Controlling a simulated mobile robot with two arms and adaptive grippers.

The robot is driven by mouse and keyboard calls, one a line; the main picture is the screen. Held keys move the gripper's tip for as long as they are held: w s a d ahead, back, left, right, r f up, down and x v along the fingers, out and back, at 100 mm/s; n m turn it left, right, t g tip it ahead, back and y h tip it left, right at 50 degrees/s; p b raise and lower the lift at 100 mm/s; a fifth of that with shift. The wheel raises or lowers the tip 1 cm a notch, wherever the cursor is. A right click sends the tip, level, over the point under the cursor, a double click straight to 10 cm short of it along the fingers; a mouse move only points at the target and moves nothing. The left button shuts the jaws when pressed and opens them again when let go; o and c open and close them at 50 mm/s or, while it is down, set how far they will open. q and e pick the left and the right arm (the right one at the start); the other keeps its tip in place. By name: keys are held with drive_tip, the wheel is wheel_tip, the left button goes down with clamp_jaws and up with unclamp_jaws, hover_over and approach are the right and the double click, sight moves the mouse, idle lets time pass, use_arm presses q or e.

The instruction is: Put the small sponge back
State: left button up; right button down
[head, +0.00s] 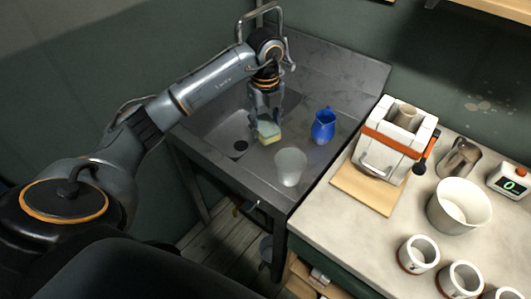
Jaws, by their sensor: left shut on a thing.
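The small sponge (268,133) is a yellow and green block over the right edge of the sink basin in the head view. My left gripper (267,117) comes down over the sponge from above and is shut on it. I cannot tell whether the sponge touches the surface below. The grey sink unit (335,72) has a basin with a dark drain hole at its left. My right gripper is not in view.
A translucent cup (290,167) and a blue jug (323,126) stand on the sink's ledge close to the sponge. The faucet (240,30) rises behind my arm. The worktop at right holds a strapped plaster mold (393,140), a white bucket (459,206) and several cups.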

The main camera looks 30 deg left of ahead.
use_arm(q)
drive_tip(key=p, duration=0.1)
hover_over(266, 155)
wheel_tip(266, 155, down, 6)
drive_tip(key=shift+s+r, duration=0.15)
drive_tip(key=shift+r, duration=0.1)
wheel_tip(266, 155, down, 4)
drive_tip(key=shift+f+p, duration=0.1)
drive_tip(key=shift+p, duration=0.55)
drive_tip(key=o, duration=1)
drive_tip(key=shift+f, duration=0.1)
drive_tip(key=shift+r, duration=0.65)
wheel_tip(266, 155, up, 11)
drive_tip(key=b, duration=0.3)
